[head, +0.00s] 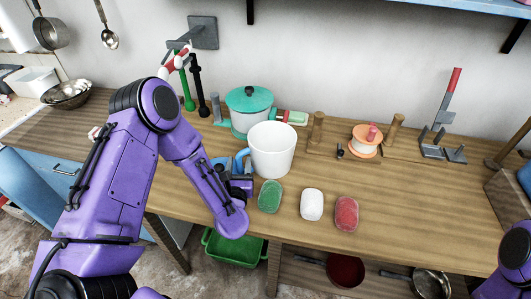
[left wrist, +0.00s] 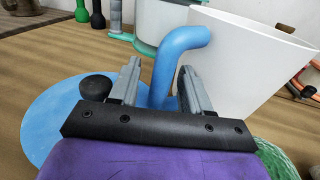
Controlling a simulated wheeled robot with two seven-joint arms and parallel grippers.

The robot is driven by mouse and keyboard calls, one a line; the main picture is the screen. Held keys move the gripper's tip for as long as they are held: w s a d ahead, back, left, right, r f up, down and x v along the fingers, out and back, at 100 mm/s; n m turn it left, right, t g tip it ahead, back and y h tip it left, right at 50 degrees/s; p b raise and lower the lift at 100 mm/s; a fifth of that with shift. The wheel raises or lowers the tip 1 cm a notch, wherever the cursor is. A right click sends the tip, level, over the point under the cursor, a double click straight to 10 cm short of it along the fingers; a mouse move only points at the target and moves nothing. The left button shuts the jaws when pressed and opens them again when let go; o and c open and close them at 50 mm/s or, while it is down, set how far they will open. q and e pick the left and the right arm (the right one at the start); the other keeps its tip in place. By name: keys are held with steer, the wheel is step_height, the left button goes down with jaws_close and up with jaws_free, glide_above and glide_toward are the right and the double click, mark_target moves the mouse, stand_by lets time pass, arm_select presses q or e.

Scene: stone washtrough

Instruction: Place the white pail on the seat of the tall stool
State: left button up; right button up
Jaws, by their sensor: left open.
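The white pail (head: 275,152) stands upright on the wooden worktop, with its blue handle (head: 242,160) on its left side. In the left wrist view the handle (left wrist: 172,62) shows between the fingers of my left gripper (left wrist: 160,82), with the pail's white wall (left wrist: 245,65) beyond it. My left gripper (head: 240,174) is open; gaps show beside the handle, and I cannot tell if a finger touches it. I cannot make out the tall stool for sure. My right gripper is out of view; only a purple part of my right arm shows at lower right.
A blue disc (left wrist: 65,115) lies under my left gripper. A teal-lidded pot (head: 250,108) stands behind the pail. Green (head: 269,196), white (head: 312,204) and red (head: 346,213) soap-like pieces lie in front. Pegs and an orange spool (head: 364,146) stand to the right.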

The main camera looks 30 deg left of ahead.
arm_select(q)
steer(key=shift+d, duration=0.1)
jaws_close()
